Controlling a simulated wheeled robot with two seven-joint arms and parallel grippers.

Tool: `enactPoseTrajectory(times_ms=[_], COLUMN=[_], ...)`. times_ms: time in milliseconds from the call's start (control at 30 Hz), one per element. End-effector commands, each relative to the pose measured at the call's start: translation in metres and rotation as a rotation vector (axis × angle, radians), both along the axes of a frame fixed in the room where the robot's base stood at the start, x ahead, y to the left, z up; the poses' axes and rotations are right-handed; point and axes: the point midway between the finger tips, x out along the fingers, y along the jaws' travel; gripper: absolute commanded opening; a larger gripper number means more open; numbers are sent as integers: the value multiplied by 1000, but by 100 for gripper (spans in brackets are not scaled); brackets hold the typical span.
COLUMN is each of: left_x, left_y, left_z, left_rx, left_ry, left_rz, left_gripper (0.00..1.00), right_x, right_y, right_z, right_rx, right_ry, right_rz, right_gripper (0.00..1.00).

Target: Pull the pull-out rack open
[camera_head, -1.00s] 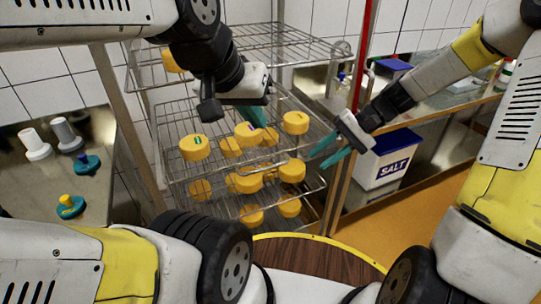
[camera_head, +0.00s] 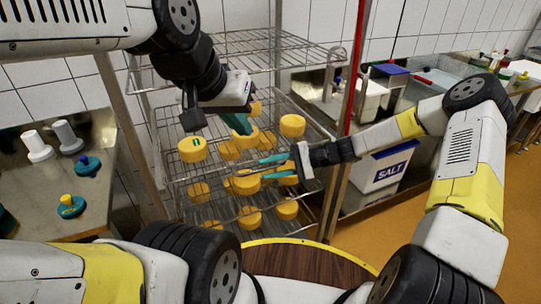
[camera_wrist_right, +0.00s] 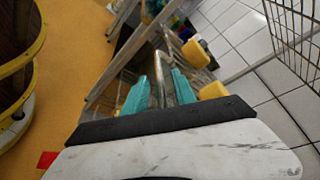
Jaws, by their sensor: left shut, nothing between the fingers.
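The wire rack (camera_head: 172,128) holds yellow cheese rounds on several levels, including a marked one (camera_head: 192,149) at the left. My right gripper (camera_head: 262,168) is in front of the rack, its two teal fingers open and pointing left towards the cheeses. In the right wrist view, a metal bar (camera_wrist_right: 157,72) of the rack shows between the open right fingers (camera_wrist_right: 164,88); whether they touch it I cannot tell. My left gripper (camera_head: 241,124) is shut and empty, above the cheeses on the upper side of the rack. It hides part of the cheeses behind it.
A fixed wire shelf (camera_head: 270,48) is above. A red post (camera_head: 360,60) and a salt bin (camera_head: 385,168) stand to the right. A steel table at the left holds white and grey cups (camera_head: 38,146) and teal pieces (camera_head: 72,206). A round wooden top (camera_head: 305,262) is in front.

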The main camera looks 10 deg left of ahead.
Motion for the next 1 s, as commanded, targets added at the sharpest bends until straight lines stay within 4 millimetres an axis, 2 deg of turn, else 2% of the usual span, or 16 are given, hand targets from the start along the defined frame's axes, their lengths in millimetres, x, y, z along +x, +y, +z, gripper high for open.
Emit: enactPoseTrajectory(times_ms=[200, 467, 633, 667, 1000], left_x=[0, 0, 0, 0, 0], left_y=[0, 0, 0, 0, 0], left_z=[0, 0, 0, 0, 0], left_rx=[0, 0, 0, 0, 0], left_ry=[0, 0, 0, 0, 0], left_rz=[0, 0, 0, 0, 0], left_gripper=[0, 0, 0, 0, 0], right_x=[-5, -5, -5, -5, -5], right_y=[18, 20, 20, 20, 20], right_z=[-5, -5, -5, -5, -5], right_rx=[-2, -2, -1, -1, -2], right_ry=[1, 1, 0, 0, -1], right_rz=[-1, -1, 0, 0, -1], right_gripper=[32, 32, 3, 0, 0])
